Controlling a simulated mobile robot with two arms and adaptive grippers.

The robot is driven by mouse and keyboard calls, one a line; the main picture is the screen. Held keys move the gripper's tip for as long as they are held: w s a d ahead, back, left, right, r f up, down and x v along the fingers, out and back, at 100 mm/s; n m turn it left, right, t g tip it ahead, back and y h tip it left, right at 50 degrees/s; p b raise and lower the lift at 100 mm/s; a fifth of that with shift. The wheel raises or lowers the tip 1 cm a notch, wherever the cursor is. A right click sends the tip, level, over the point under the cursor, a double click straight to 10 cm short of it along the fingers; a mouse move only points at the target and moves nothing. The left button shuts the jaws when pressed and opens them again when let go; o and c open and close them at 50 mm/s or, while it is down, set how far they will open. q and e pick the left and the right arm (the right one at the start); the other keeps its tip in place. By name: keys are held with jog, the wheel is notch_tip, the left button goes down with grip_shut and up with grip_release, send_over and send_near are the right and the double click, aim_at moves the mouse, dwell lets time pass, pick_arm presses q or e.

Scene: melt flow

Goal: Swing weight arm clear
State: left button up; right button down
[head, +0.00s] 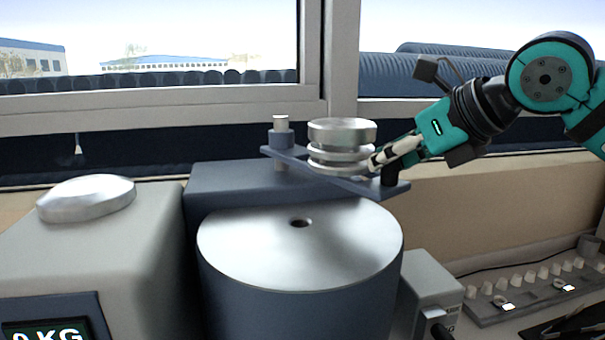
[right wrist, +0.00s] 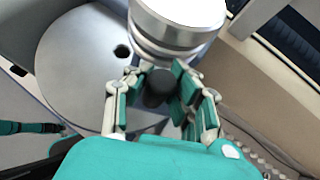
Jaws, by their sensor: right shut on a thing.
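The weight arm (head: 350,185) is a dark blue-grey bar on a pivot post (head: 282,145). It extends to the right behind the barrel's bore, and the bore is uncovered. A stack of silver weights (head: 342,137) sits on the bar; it also shows in the right wrist view (right wrist: 180,22). My right gripper (head: 380,165) is shut on the dark knob (right wrist: 158,88) at the bar's free end, with its fingers on both sides in the right wrist view (right wrist: 160,92). The barrel (head: 300,245) has a bright round top with a small dark hole (head: 300,223).
A grey scale (head: 130,250) with a silver pan (head: 86,198) and a lit display stands at the left. A small grey box (head: 432,285) is right of the barrel. A rack (head: 520,290) with several pale pieces lies at the right. A window is behind.

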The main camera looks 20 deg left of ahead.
jog(key=shift+w+d+p, duration=0.45)
jog(key=shift+w, duration=0.45)
jog(key=shift+w+d+p, duration=0.45)
jog(key=shift+w+d, duration=0.05)
jog(key=shift+w, duration=0.35)
jog(key=shift+w+d+p, duration=0.45)
jog(key=shift+w, duration=0.45)
jog(key=w+p, duration=0.2)
jog(key=w+d+p, duration=0.1)
jog(key=w+p, duration=0.1)
jog(key=w, duration=0.1)
jog(key=shift+w+d, duration=0.2)
jog(key=shift+w, duration=0.15)
jog(key=shift+w+p, duration=0.1)
jog(key=shift+p, duration=0.2)
